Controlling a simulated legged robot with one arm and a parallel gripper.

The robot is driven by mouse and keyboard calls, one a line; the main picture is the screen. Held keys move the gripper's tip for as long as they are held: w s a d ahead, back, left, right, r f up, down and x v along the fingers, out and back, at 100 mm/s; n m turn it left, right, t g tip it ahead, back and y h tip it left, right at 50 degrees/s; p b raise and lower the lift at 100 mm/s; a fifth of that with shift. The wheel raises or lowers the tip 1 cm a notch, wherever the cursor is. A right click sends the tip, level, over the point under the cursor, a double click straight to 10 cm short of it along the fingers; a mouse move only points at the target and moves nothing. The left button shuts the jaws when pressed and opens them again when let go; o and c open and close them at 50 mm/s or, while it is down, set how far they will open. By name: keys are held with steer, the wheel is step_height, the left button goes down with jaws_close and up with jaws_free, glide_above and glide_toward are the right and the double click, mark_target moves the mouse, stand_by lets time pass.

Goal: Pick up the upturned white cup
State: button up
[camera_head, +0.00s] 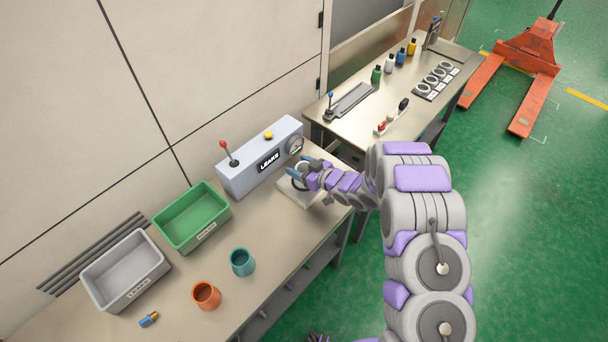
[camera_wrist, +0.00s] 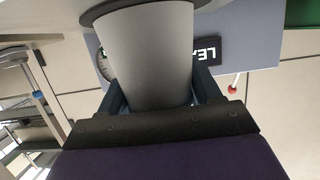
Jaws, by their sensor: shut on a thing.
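The white cup (camera_wrist: 145,55) looks pale grey in the wrist view. Its narrow end lies between the two fingers of my gripper (camera_wrist: 158,92), and its wide end is at a dark round disc (camera_wrist: 205,8) at the top of the picture. I cannot tell whether the cup still touches the disc. My gripper is shut on the cup, with one finger on each side. In the head view my gripper (camera_head: 300,177) is over a pale plate (camera_head: 301,198) in front of the leak tester, and it mostly hides the cup.
The grey leak tester (camera_head: 240,177) with a red-knobbed lever stands close behind my gripper. A green bin (camera_head: 166,226), a grey bin (camera_head: 96,284), a teal cup (camera_head: 242,262) and an orange cup (camera_head: 206,295) stand to the left. A second table (camera_head: 352,132) is beyond.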

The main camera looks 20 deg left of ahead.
steer(key=c, duration=0.5)
